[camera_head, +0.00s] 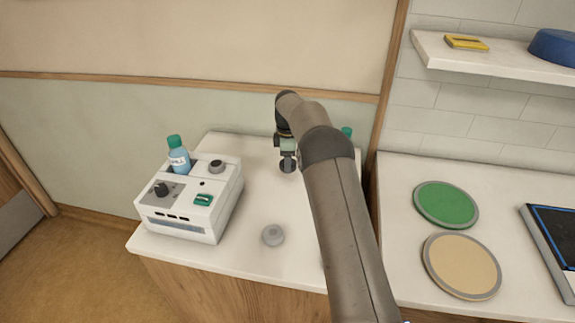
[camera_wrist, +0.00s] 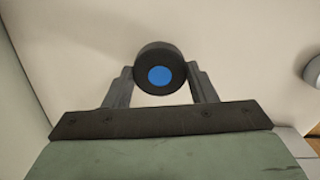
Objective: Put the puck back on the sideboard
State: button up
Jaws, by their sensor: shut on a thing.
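The puck (camera_wrist: 160,72), black with a blue centre, sits between the two fingers of my gripper (camera_wrist: 160,85) in the wrist view, and the gripper is shut on it. In the head view my gripper (camera_head: 287,158) points down over the back part of the white-topped sideboard (camera_head: 238,240), with the dark puck (camera_head: 288,166) at its tips. I cannot tell whether the puck touches the top or is held just above it. My arm hides part of the sideboard's right side.
A white device (camera_head: 190,205) stands on the left, with a blue bottle (camera_head: 179,161) and a grey-black knob-like piece (camera_head: 217,166) on it. A green-capped thing (camera_head: 346,132) is mostly hidden behind my arm.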

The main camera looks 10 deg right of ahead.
jog(key=shift+f, duration=1.6)
jog(key=shift+f, duration=0.1)
jog(key=shift+f, duration=0.15)
jog(key=o, duration=1.3)
notch_tip(320, 180, up, 13)
jog(key=b, duration=0.1)
jog(key=s+r+m, duration=0.4)
jog(key=s+r, duration=0.2)
jog(key=s, duration=0.4)
jog(key=s+f+m, duration=0.1)
jog(key=s+m, duration=0.3)
jog(key=s, duration=0.8)
jog(key=s+f+m, duration=0.2)
jog(key=s+m, duration=0.2)
jog(key=s, duration=0.9)
jog(key=s+f+m, duration=0.2)
jog(key=s+m, duration=0.1)
jog(key=s, duration=0.9)
jog(key=shift+s+f+m+t, duration=0.2)
jog(key=shift+s+m+t, duration=0.05)
jog(key=shift+m+t, duration=0.15)
